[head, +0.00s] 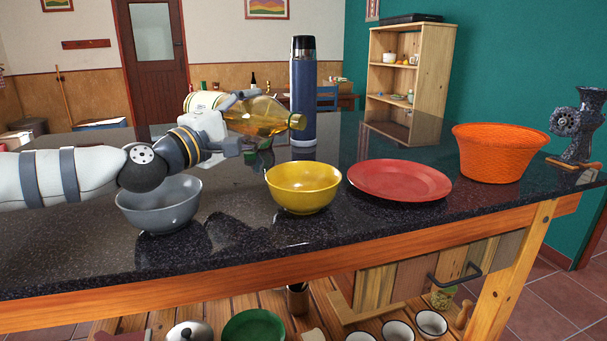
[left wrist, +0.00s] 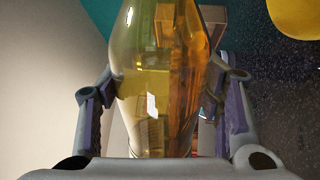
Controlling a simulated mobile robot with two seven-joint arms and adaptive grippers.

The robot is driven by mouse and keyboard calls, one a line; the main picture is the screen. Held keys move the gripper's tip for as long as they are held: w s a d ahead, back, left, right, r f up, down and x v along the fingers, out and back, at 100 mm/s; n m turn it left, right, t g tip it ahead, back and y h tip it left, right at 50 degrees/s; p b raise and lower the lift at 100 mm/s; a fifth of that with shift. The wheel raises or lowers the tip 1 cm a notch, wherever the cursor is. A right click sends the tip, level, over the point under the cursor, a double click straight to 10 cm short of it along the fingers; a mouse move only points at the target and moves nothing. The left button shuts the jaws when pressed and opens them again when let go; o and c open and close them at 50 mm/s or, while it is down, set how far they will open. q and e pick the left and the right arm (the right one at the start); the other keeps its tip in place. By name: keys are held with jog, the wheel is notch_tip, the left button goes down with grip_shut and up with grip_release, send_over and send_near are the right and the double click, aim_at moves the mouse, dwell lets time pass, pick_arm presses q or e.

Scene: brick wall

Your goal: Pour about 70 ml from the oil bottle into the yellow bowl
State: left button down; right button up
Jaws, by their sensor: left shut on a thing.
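The oil bottle (head: 258,115) is clear with amber oil in it. It is tilted to nearly lying, in the air above the counter, its neck pointing right. My left gripper (head: 238,125) is shut on it; the left wrist view shows the bottle (left wrist: 160,80) between the two fingers. No stream of oil is visible. My right gripper is not in view.
A grey bowl (head: 160,206) stands under my left arm. A blue flask (head: 303,95) stands behind the bottle's neck. A red plate (head: 399,180), an orange basket (head: 499,153) and a grinder (head: 577,125) stand to the right. The dark counter (head: 270,245) is clear in front.

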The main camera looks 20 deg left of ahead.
pick_arm(q)
jog(key=shift+f, duration=0.35)
jog(key=shift+s+r+m, duration=0.1)
jog(key=shift+r+m, duration=0.2)
jog(key=shift+r, duration=0.3)
jog(key=shift+d+f, duration=0.1)
jog(key=shift+f, duration=0.5)
jog(key=shift+r, duration=0.45)
jog(key=shift+f, duration=0.25)
jog(key=shift+r+n, duration=0.6)
jog(key=shift+n, duration=0.2)
jog(key=n, duration=0.1)
jog(key=f+n+y, duration=0.1)
jog(key=n, duration=0.1)
jog(key=shift+t, duration=0.3)
jog(key=shift+f, duration=0.1)
